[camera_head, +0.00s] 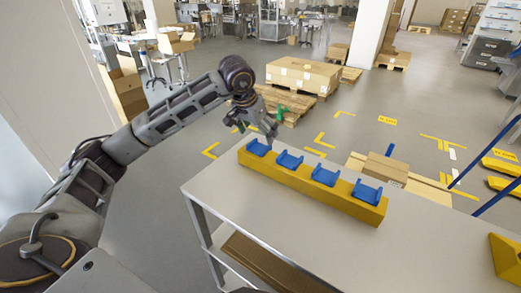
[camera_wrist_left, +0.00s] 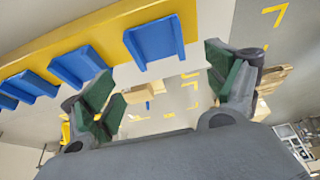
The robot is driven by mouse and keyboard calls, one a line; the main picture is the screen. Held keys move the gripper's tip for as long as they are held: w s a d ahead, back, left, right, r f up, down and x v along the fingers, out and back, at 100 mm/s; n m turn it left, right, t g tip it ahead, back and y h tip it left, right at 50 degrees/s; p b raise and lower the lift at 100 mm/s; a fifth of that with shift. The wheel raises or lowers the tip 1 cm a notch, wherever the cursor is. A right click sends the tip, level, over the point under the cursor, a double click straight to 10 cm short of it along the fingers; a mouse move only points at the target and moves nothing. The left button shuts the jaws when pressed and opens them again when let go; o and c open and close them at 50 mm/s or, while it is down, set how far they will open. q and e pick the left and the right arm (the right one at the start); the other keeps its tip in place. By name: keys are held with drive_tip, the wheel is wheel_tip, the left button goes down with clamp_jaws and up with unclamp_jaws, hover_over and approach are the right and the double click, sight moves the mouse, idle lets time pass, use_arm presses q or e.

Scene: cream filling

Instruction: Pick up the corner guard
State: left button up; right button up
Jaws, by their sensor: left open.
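Several blue corner guards sit in a row on a long yellow block on the grey table. The leftmost corner guard (camera_head: 258,147) in the head view is closest to my left gripper (camera_head: 257,120), which is above and just behind it. In the left wrist view, my left gripper (camera_wrist_left: 166,92) is open and empty, its green-padded fingers spread wide. An end corner guard (camera_wrist_left: 155,41) shows just above the gap between them, not between the pads. Another corner guard (camera_wrist_left: 78,66) is next to the left finger. My right gripper is not in view.
The yellow block (camera_head: 310,191) lies along the far edge of the table (camera_head: 270,225). A yellow object (camera_head: 505,260) stands at the table's right. The table's front surface is clear. Cardboard boxes (camera_head: 386,169) and pallets are on the floor beyond.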

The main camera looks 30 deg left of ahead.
sight(262, 146)
use_arm(q)
drive_tip(key=shift+s+p+x, duration=0.2)
drive_tip(key=shift+p+x, duration=0.15)
drive_tip(key=shift+x, duration=2.25)
drive_tip(key=shift+a, duration=0.1)
drive_tip(key=shift+c, duration=0.5)
drive_tip(key=c, duration=1)
